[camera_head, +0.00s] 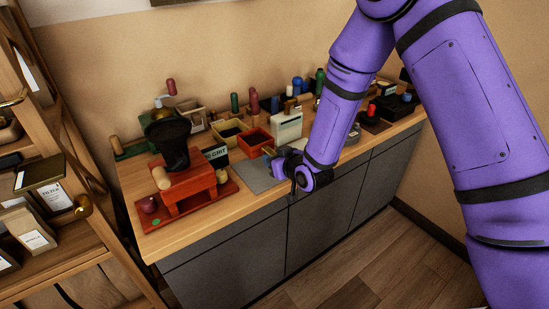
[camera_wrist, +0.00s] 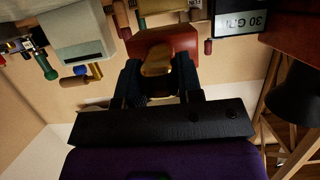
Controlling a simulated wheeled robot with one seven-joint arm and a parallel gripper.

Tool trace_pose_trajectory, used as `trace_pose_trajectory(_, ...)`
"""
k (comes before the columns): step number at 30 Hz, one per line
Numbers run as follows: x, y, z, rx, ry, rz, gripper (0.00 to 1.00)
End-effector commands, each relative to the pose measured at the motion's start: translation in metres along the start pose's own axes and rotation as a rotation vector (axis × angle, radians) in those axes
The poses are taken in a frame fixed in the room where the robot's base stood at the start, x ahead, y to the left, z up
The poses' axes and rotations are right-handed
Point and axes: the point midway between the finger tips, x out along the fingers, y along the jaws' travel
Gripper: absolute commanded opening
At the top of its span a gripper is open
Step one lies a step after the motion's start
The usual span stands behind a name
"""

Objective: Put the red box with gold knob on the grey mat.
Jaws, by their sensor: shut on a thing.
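The red box with a gold knob (camera_head: 256,139) shows in the head view just behind and left of my gripper (camera_head: 270,154). In the wrist view the red box (camera_wrist: 165,39) lies straight ahead, and its gold knob (camera_wrist: 157,60) is between the two fingers of my gripper (camera_wrist: 159,70). My gripper is shut on the knob. The grey mat (camera_head: 258,177) lies flat on the wooden counter, in front of the box and partly hidden by my gripper. I cannot tell whether the box rests on the counter or is raised.
A red stand with a black hopper (camera_head: 190,181) is left of the mat, with a black "30 GRIT" sign (camera_head: 216,153) behind. A dark-filled bin (camera_head: 230,130) and a white dispenser (camera_head: 287,127) flank the box. A shelf (camera_head: 70,180) stands at far left.

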Motion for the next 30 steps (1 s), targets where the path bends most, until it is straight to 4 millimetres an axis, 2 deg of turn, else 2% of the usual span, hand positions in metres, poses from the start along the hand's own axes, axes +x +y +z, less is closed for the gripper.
trace_pose_trajectory(16,0.017,0.000,0.045,0.001,-0.002,0.000,0.00)
trace_pose_trajectory(30,0.019,0.000,0.053,0.000,0.001,0.000,0.00)
